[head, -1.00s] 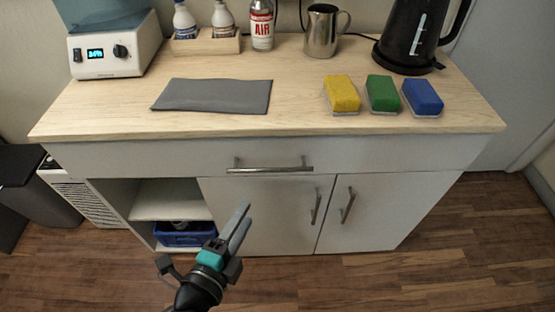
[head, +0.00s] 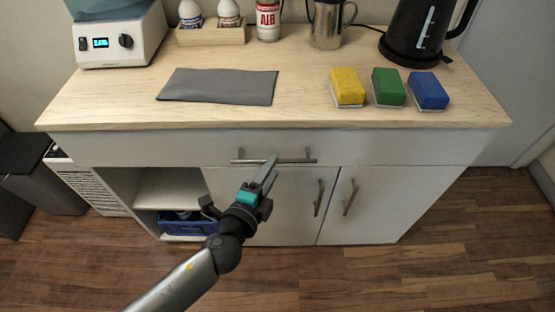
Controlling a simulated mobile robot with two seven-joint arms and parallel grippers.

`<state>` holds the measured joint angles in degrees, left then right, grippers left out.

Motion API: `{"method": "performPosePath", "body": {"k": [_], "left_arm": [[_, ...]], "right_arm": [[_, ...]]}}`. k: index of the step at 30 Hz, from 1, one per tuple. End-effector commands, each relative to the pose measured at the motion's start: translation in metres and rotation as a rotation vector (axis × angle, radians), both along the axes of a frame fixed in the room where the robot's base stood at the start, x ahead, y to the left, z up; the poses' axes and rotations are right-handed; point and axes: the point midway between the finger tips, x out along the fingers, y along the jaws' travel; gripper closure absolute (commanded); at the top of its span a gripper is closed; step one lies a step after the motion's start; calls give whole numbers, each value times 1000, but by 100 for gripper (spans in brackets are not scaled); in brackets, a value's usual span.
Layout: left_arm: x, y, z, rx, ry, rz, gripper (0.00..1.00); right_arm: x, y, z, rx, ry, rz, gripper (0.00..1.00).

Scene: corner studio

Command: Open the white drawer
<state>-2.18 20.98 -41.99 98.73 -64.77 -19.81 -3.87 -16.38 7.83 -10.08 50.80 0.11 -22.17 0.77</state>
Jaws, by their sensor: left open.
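The white drawer (head: 400,149) is a wide front just under the wooden counter top and looks shut. Its horizontal metal bar handle (head: 296,160) sits at the middle of the front. My left gripper (head: 268,170) is open, with its fingertips pointing up at the handle's left half. In the picture the fingertips overlap the handle; I cannot tell whether they touch it. My right gripper is not in view.
Below the drawer are two white cabinet doors (head: 338,215) with vertical handles and an open shelf with a blue crate (head: 182,224). On the counter (head: 300,95) are a grey cloth (head: 218,86), three sponges (head: 388,88) and a black kettle (head: 418,35).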

Motion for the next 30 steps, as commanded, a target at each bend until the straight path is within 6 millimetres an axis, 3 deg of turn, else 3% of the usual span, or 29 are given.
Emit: {"method": "performPosePath", "body": {"k": [9, 21, 30], "left_arm": [[32, -14, -7, -1, 0, -1, 55], [37, -16, -8, -2, 1, -1, 55], [37, -16, -8, -1, 0, -1, 88]], "right_arm": [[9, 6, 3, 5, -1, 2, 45], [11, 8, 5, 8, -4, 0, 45], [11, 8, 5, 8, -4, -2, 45]]}}
